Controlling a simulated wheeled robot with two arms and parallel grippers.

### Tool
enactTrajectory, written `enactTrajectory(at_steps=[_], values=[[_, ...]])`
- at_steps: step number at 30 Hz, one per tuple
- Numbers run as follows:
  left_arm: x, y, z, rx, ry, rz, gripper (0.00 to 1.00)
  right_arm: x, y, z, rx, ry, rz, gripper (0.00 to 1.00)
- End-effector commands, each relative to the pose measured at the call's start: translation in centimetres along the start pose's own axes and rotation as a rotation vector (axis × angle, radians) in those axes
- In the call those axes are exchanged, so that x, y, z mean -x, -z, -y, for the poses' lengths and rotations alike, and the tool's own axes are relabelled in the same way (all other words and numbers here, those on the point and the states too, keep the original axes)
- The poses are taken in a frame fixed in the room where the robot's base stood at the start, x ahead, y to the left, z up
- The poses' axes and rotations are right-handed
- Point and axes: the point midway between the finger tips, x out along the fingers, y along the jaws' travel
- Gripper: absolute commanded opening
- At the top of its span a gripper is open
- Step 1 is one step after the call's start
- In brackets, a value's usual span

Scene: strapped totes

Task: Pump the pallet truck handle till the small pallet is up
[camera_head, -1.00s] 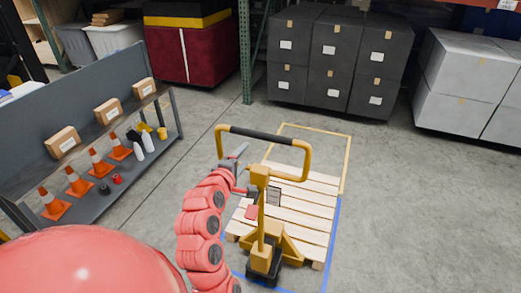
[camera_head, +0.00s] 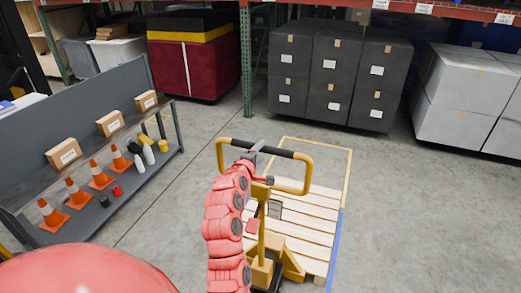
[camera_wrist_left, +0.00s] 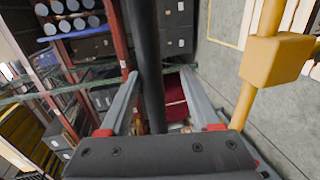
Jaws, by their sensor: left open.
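The yellow pallet truck (camera_head: 262,240) stands at the near end of the small wooden pallet (camera_head: 310,222), which looks low on the floor. Its looped yellow handle (camera_head: 308,172) is upright, with a black grip bar (camera_head: 288,153) across the top. My red left arm hides part of the handle's left side. My right gripper is out of view.
A grey shelf (camera_head: 172,160) on the left holds cartons, orange cones (camera_head: 75,193) and bottles. Black stacked boxes (camera_head: 335,75), a maroon covered load (camera_head: 190,70) and white boxes (camera_head: 465,95) stand behind. Yellow and blue floor lines surround the pallet; open floor lies right.

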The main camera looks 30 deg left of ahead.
Motion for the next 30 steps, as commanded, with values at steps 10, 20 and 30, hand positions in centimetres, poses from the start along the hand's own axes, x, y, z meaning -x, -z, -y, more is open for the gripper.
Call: enactTrajectory(at_steps=[10, 20, 30], values=[[-0.81, 0.02, 0.04, 0.001, 0.000, 0.000, 0.64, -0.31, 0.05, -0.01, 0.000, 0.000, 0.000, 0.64], [-0.80, 0.02, 0.15, 0.001, 0.003, 0.000, 0.22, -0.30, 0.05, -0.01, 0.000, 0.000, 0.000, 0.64], [-0.88, -0.05, 0.74, 0.001, 0.015, 0.002, 0.00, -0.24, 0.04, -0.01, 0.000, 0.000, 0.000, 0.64]])
